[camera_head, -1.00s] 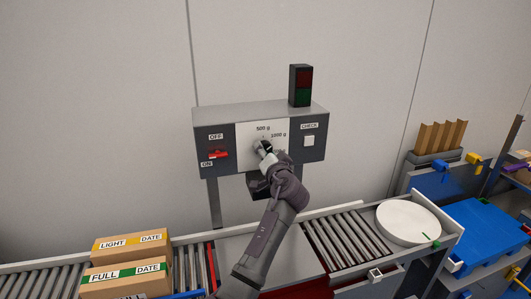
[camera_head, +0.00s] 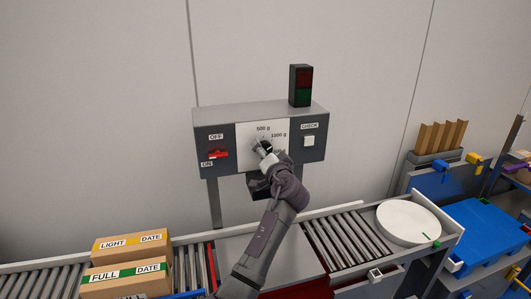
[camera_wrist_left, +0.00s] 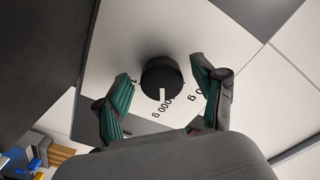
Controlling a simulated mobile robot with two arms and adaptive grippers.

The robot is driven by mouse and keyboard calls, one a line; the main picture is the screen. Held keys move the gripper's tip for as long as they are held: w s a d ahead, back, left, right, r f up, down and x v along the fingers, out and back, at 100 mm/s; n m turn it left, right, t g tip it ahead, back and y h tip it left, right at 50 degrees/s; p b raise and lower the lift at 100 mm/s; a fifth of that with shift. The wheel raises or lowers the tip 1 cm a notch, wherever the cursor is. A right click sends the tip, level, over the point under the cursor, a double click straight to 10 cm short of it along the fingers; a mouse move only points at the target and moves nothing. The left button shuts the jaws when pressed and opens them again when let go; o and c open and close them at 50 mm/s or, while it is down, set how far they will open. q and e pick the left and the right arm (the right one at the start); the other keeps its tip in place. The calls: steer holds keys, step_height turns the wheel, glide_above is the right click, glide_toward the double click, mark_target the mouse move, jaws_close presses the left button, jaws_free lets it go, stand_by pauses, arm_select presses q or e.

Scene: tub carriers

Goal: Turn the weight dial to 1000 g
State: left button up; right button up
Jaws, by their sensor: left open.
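The weight dial (camera_wrist_left: 161,75) is a round black knob on the white face plate (camera_head: 245,147) of the grey control box. In the left wrist view its white mark points down toward the label ending in "000 g" (camera_wrist_left: 165,107). My left gripper (camera_wrist_left: 163,82) is open, with one green-padded finger on each side of the dial and gaps between. My right gripper is not in view.
A red switch (camera_head: 218,154) sits left of the face plate and a white CHECK button (camera_head: 309,141) right of it. An unlit red-green lamp (camera_head: 301,86) stands on top. Below are roller conveyors (camera_head: 345,238), stacked cartons (camera_head: 127,280) and a white round disc (camera_head: 408,222).

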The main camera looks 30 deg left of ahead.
arm_select(q)
steer(key=shift+s+d, duration=0.1)
steer(key=v, duration=1.1)
steer(key=shift+s+d, duration=0.3)
